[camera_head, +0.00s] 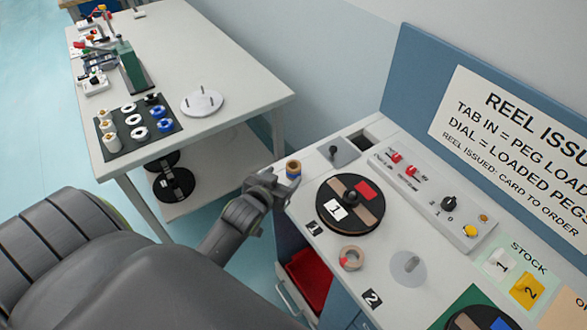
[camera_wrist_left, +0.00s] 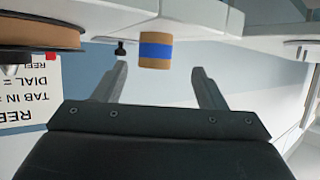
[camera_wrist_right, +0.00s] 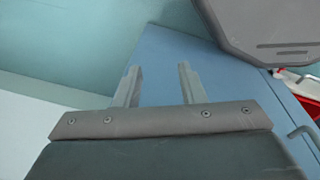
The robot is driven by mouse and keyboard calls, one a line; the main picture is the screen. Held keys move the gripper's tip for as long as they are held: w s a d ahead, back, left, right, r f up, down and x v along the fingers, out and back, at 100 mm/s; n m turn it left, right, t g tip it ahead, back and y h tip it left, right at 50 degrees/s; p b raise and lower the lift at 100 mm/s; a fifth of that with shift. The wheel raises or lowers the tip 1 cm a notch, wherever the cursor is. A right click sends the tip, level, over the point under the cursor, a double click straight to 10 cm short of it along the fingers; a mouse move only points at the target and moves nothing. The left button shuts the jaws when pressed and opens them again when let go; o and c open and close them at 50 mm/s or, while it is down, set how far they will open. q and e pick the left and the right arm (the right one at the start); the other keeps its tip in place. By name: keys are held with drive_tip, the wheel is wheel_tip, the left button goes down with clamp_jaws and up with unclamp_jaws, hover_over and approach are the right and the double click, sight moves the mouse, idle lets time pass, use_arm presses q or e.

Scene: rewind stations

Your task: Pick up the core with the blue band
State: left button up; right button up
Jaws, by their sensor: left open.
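The core with the blue band (camera_head: 293,168) is a small tan cylinder standing at the near left corner of the reel desk. In the left wrist view this core (camera_wrist_left: 155,50) shows its blue stripe, just ahead of and between the fingertips. My left gripper (camera_head: 281,186) is right beside the core, and the fingers look apart from it. My left gripper (camera_wrist_left: 159,69) is open and empty. My right gripper (camera_wrist_right: 158,67) is open and empty, facing a blue cabinet side away from the core. It does not show in the head view.
A loaded black reel (camera_head: 350,204) with a knob stands just right of the core. A tan ring with a red mark (camera_head: 351,258) and a grey peg disc (camera_head: 408,267) are nearer.

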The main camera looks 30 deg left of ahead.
sight(290, 171)
use_arm(q)
drive_tip(key=w, duration=0.2)
drive_tip(key=w+p, duration=0.1)
drive_tip(key=shift+w+d+f, duration=0.1)
drive_tip(key=shift+w+f, duration=0.1)
drive_tip(key=shift+f, duration=0.05)
drive_tip(key=shift+w+f, duration=0.35)
drive_tip(key=shift+w, duration=0.25)
drive_tip(key=c, duration=1.1)
drive_tip(key=shift+o, duration=0.2)
drive_tip(key=shift+r, duration=0.15)
